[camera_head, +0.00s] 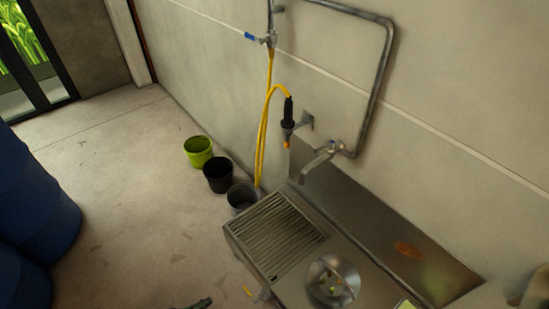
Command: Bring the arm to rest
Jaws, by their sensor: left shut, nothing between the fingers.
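My left gripper (200,303) shows only as a dark tip at the bottom edge, left of the steel sink unit (292,262). It is shut and holds nothing. It is over the concrete floor, apart from the sink. Most of it and the arm behind it are cut off by the frame. My right gripper is not in view.
Green (198,152), black (218,175) and grey (241,197) buckets stand along the wall. A yellow hose (262,140) hangs beside a metal pipe (381,75). Blue barrels (35,215) stand at left. The middle floor is clear.

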